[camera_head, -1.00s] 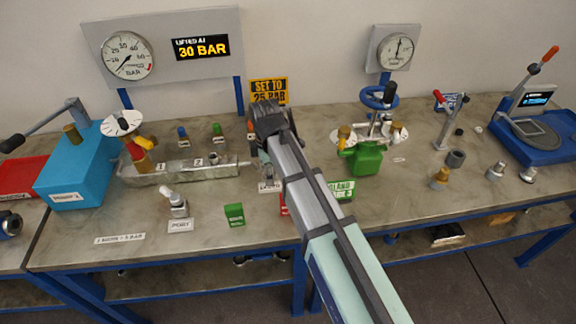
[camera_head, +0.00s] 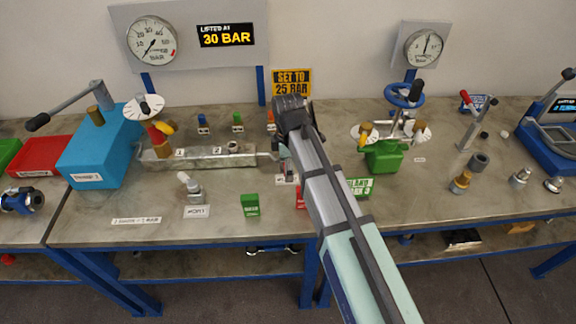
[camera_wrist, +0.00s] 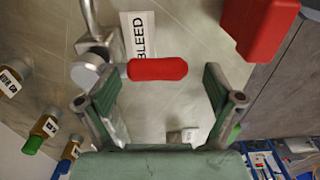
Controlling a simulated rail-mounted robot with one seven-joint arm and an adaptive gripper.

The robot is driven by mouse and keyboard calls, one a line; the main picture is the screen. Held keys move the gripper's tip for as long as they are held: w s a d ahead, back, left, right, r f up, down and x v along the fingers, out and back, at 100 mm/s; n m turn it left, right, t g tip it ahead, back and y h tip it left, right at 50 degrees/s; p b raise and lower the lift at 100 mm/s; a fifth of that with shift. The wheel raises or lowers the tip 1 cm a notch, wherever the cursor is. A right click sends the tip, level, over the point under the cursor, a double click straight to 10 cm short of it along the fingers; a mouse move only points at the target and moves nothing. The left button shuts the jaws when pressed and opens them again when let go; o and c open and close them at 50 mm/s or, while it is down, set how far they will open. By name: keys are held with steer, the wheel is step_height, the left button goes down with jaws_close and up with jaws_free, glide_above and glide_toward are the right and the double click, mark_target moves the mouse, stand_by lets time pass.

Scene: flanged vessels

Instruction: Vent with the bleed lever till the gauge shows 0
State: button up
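The bleed lever (camera_wrist: 157,69) has a red grip and a metal hub, and it lies beside a white BLEED label (camera_wrist: 139,38) in the wrist view. My gripper (camera_wrist: 160,101) is open, with one finger on each side below the red grip; nothing is held between them. In the head view my gripper (camera_head: 286,158) is over the right end of the metal manifold block (camera_head: 205,158), and my arm hides the lever. The round gauge (camera_head: 151,39) on the left panel has its needle pointing to the lower left, at the low part of the scale; the exact value is too small to read.
A display (camera_head: 226,36) reads 30 BAR, and a sign (camera_head: 291,83) says SET TO 25 BAR. A blue pump box (camera_head: 98,150) stands left of the manifold. A green vessel (camera_head: 384,157) stands right of my arm.

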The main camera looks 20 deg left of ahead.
steer(key=shift+w+r, duration=0.1)
steer(key=shift+r, duration=0.05)
steer(key=shift+r, duration=0.3)
step_height(320, 180, up, 11)
stand_by(0.3)
